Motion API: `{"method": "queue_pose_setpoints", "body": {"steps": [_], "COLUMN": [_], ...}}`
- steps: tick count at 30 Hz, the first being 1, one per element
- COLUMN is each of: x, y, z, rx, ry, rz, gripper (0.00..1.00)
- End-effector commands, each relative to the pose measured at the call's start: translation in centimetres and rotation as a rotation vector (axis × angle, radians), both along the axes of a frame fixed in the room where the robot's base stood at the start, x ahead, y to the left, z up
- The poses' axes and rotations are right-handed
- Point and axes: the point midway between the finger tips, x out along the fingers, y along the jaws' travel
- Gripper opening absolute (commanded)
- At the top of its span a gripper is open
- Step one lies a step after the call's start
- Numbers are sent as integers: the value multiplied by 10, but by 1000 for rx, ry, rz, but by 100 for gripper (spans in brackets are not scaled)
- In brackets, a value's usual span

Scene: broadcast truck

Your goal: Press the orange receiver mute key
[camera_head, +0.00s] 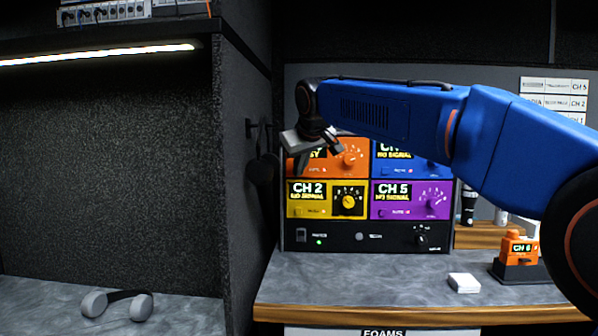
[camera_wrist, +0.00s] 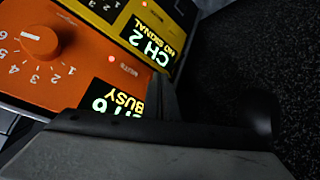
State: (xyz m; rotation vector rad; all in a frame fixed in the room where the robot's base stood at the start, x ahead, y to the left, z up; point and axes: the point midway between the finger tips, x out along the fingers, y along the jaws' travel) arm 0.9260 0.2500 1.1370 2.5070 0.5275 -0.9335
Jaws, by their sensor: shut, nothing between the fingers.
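The orange receiver (camera_head: 352,170) is at the upper left of the rack, its display reading BUSY. In the wrist view the orange receiver (camera_wrist: 55,75) appears turned around, with CH 6 BUSY, a numbered knob (camera_wrist: 40,41), a lit red dot and a MUTE label. The mute key itself cannot be made out; my gripper seems to cover that spot. My gripper (camera_head: 303,160) is shut and empty in front of the receiver's left part. In the wrist view my gripper (camera_wrist: 162,92) has its fingertips close beside the display and label; contact cannot be told.
The yellow CH 2 receiver (camera_head: 327,199) is directly below, the purple CH 5 receiver (camera_head: 411,200) diagonally below, and a blue receiver (camera_head: 430,168) to the right. A dark side wall (camera_head: 245,200) is close on the left. An orange pack (camera_head: 517,248) stands on the bench.

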Motion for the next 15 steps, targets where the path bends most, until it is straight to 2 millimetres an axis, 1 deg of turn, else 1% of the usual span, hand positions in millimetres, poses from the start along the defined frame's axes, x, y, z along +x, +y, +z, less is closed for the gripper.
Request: {"method": "queue_pose_setpoints", "body": {"steps": [7, 15], "x": [-9, -10], "y": [0, 0], "z": [1, 0], "rx": [0, 0], "ry": [-1, 0], "rz": [0, 0], "gripper": [0, 0]}}
